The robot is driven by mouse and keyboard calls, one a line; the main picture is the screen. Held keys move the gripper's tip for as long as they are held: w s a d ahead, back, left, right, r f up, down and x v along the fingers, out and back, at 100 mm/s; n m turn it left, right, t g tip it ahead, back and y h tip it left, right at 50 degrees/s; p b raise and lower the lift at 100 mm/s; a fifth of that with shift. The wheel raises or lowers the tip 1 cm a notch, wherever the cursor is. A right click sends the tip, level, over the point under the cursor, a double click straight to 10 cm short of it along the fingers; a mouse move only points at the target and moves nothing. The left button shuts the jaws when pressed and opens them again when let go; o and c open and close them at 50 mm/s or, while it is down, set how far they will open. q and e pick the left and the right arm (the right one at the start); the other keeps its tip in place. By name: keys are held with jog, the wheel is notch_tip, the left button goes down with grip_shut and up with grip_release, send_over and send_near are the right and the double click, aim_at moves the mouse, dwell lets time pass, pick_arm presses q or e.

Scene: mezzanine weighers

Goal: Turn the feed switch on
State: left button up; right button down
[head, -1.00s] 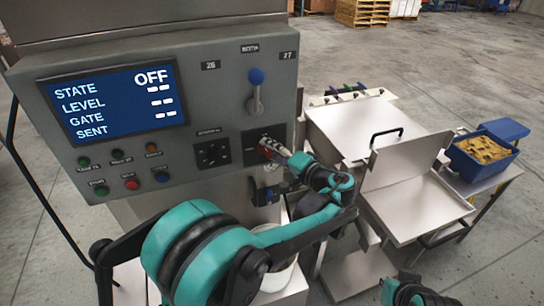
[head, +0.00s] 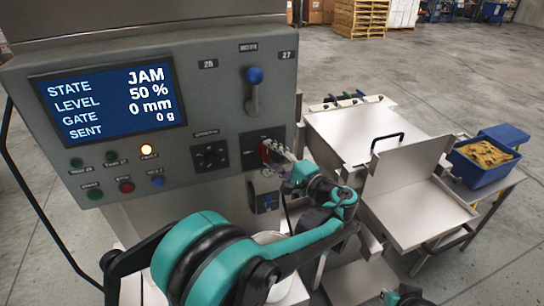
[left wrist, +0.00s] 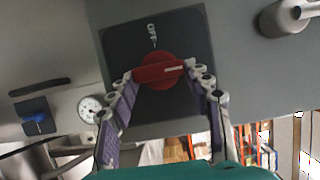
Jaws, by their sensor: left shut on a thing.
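The feed switch (left wrist: 158,72) is a round red rotary knob on a black plate, with the word OFF beside it. In the left wrist view, its raised bar lies across the picture, its white mark not pointing at OFF. My left gripper (head: 273,156) is shut on the knob, one finger at each end of the bar. In the head view the fingers partly hide the knob. The display (head: 110,103) on the grey panel reads STATE JAM, LEVEL 50 %, GATE 0 mm, SENT 0 g. My right gripper is not clearly in view.
A blue-knobbed lever (head: 255,85) stands above the switch plate, and a small dark selector (head: 210,157) is to its left. A steel hopper with an open lid (head: 410,165) stands at right. A blue bin (head: 483,172) of yellowish pieces is on a side table beyond.

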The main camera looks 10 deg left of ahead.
pick_arm(q)
jog(key=o, duration=1.2)
jog(key=shift+c, duration=0.2)
jog(key=v, duration=1.2)
jog(key=shift+f, duration=0.1)
